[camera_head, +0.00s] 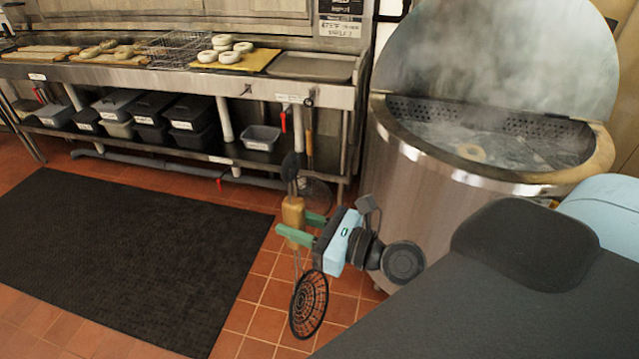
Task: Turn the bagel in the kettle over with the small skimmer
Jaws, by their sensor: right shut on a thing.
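The round steel kettle (440,166) stands at the right with its lid raised, full of steaming water. The skimmer's dark round mesh head hangs down, low above the floor. My left gripper is not in view.
A steel counter (318,92) at the back left carries boards of bagels, a wire basket (174,50) and a tray (312,66). Another mesh tool (314,192) hangs at its right end. Dark bins sit below. A black mat (120,250) lies on the tiled floor.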

